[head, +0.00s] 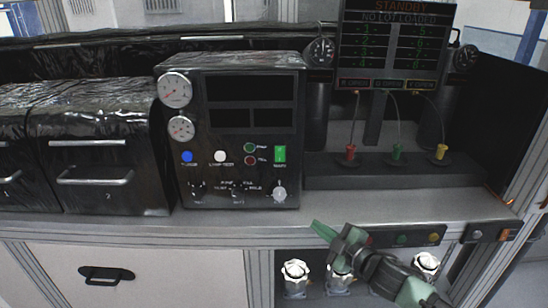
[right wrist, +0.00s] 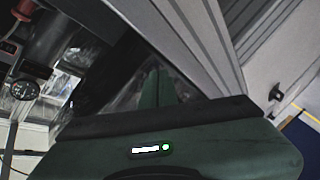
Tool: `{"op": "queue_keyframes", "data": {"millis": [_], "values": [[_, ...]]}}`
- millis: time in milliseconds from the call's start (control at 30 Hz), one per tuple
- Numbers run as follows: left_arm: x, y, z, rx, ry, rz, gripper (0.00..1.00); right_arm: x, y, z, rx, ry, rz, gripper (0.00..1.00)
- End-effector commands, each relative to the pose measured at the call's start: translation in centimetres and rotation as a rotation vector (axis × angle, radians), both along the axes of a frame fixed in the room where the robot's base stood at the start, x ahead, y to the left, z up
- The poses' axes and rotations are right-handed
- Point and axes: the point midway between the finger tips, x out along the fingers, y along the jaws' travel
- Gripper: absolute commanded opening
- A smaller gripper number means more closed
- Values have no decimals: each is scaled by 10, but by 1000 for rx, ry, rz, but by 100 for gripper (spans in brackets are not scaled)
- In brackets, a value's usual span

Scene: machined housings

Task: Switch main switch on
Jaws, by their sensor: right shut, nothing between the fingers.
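A black control box (head: 244,84) stands on the grey bench in the head view. My right gripper (head: 320,230) has green fingers, shut and empty. It is below and right of the switch, apart from it, in front of the bench edge. In the right wrist view the closed fingers (right wrist: 156,88) point at a dark surface, and I cannot make out the switch there. My left gripper is not in view.
A blue button (head: 187,157), a white button (head: 220,157) and knobs share the panel. Right of the box is a dark block with red, green and yellow fittings (head: 397,155) under a display (head: 390,45). Black drawers (head: 98,160) stand left. Valve knobs (head: 295,271) sit below the bench.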

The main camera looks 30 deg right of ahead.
Motion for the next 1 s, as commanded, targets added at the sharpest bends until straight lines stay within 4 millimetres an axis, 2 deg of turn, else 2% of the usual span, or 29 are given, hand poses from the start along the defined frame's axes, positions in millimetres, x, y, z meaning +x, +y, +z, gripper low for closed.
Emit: {"op": "queue_keyframes", "data": {"millis": [33, 267, 400, 500, 700, 1000], "values": [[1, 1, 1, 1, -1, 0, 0, 5, -4, 14, -37, -34, 43, 0], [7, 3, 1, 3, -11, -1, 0, 21, -17, 77, -208, -192, 293, 0], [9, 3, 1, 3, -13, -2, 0, 19, -20, 118, -321, -271, 488, 0], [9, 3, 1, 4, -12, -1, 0, 14, -19, 140, -384, -306, 610, 0], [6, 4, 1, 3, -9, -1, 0, 2, -18, 165, -455, -336, 765, 0], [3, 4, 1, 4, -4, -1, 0, -2, -18, 170, -468, -342, 802, 0]]}}
